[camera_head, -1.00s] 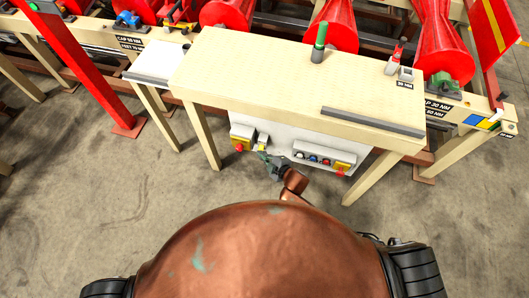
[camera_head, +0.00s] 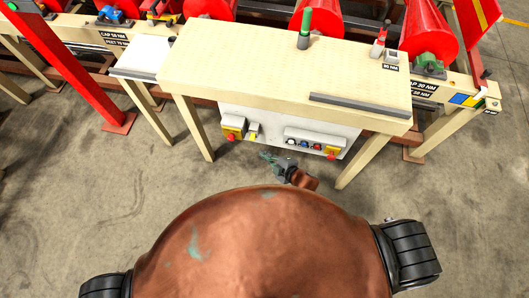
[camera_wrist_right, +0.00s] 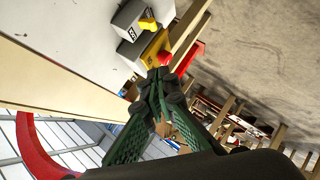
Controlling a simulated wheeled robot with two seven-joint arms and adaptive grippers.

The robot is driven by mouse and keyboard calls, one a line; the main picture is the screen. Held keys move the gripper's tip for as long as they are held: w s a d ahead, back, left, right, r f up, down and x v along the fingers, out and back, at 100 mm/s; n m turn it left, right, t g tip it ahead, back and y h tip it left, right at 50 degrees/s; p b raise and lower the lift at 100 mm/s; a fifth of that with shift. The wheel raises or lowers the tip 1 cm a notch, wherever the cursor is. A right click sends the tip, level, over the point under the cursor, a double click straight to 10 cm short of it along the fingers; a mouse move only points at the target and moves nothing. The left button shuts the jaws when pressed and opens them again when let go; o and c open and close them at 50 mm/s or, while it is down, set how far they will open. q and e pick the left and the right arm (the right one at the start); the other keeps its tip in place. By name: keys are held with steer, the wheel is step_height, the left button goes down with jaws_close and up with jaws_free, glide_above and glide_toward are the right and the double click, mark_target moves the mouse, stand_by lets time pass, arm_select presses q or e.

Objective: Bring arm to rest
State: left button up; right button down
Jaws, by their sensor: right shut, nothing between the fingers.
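My right gripper (camera_head: 268,158) is shut and empty. In the head view it points left from my copper-coloured wrist, just in front of and below the control panel (camera_head: 270,134) on the table's front. In the right wrist view the dark green fingers (camera_wrist_right: 158,82) meet at their tips, with a red button (camera_wrist_right: 164,58) on a yellow plate behind them. Whether the fingers touch the panel cannot be told. Most of my right arm is hidden behind my copper body. My left gripper is not in view.
The wooden table (camera_head: 250,65) stands close ahead, with a grey bar (camera_head: 358,113), a green-handled tool (camera_head: 305,30) and a red-tipped tool (camera_head: 379,40) on it. A red post (camera_head: 85,70) stands at left.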

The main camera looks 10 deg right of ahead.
steer(key=s+d+f+m+g+h+b, duration=0.1)
steer(key=s+d+f+m+h, duration=0.15)
steer(key=d+f, duration=0.5)
steer(key=s+d+f+m+g+h, duration=0.1)
steer(key=s+d+f+m, duration=0.3)
steer(key=f, duration=0.7)
steer(key=s+d+f+m+g+h+b, duration=0.15)
steer(key=s+d+f, duration=0.25)
steer(key=d+f, duration=0.4)
steer(key=s+d+f+m+g+h, duration=0.1)
steer(key=s+d+f+m+g, duration=0.25)
steer(key=s+f, duration=0.9)
steer(key=s+d+f+m+g, duration=0.1)
steer(key=s+f+m, duration=0.1)
steer(key=s, duration=0.9)
steer(key=s+d+f+m+g, duration=0.1)
steer(key=s+f, duration=0.3)
steer(key=s, duration=0.7)
steer(key=shift+f+m, duration=0.35)
steer(key=shift+m, duration=0.4)
